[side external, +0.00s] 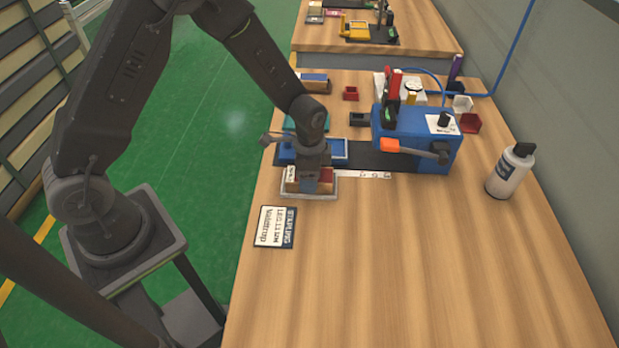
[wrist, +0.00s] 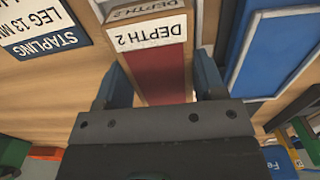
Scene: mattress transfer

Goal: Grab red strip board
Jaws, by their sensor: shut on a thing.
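The red strip board (wrist: 160,68) lies between my gripper's two blue fingers (wrist: 162,76) in the wrist view, beside a white "DEPTH 2" label. My gripper (side external: 312,183) is shut on it. In the side view my gripper points down into a small white-rimmed tray (side external: 322,197) near the table's left edge. A bit of red (side external: 327,175) shows beside the fingers there; most of the board is hidden by the gripper.
A blue tray (wrist: 278,45) lies close beside the gripper. A "STAPLING" card (side external: 274,227) lies in front of the small tray. A blue stapling machine (side external: 415,135) stands to the right, then a white bottle (side external: 510,172). The front of the wooden table (side external: 420,270) is clear.

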